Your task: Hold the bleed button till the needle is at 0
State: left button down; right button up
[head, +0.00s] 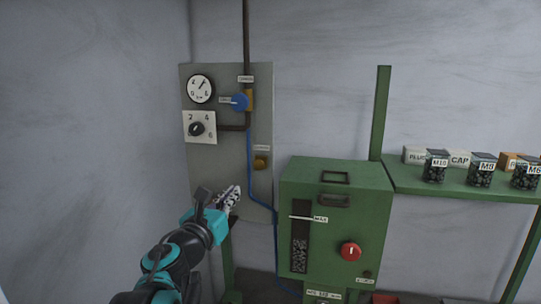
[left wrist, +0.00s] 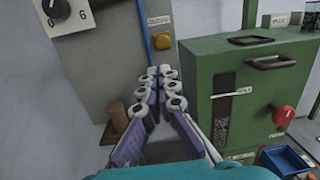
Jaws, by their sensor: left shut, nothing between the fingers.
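The pressure gauge (head: 200,89) is round and white, at the upper left of the grey panel (head: 228,115). Its dark needle appears to point up and to the right; the exact reading is too small to tell. A brass-yellow button (head: 261,163) sits low on the panel's right side under a small label whose text I cannot read. It also shows in the left wrist view (left wrist: 163,40). My left gripper (head: 236,190) is shut and empty, below and left of the button, apart from it. In the left wrist view its fingertips (left wrist: 158,72) point towards the button. My right gripper is out of view.
A blue-handled valve (head: 240,102) and a black knob (head: 196,129) sit above the button. A blue hose (head: 249,165) runs down beside it. A green machine (head: 336,220) with a red knob (head: 350,251) stands close right. A green shelf (head: 465,186) holds jars and boxes.

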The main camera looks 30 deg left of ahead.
pick_arm(q)
jog(key=shift+w+d+r+m, duration=0.1)
jog(key=shift+d+r+m, duration=0.05)
jog(key=shift+m, duration=0.25)
jog(key=p, duration=0.2)
send_near(258, 166)
jog(key=w, duration=0.4)
jog(key=w+a, duration=0.1)
jog(key=w, duration=0.1)
jog(key=shift+w+r, duration=0.2)
jog(key=shift+w, duration=0.15)
jog(key=shift+b, duration=0.3)
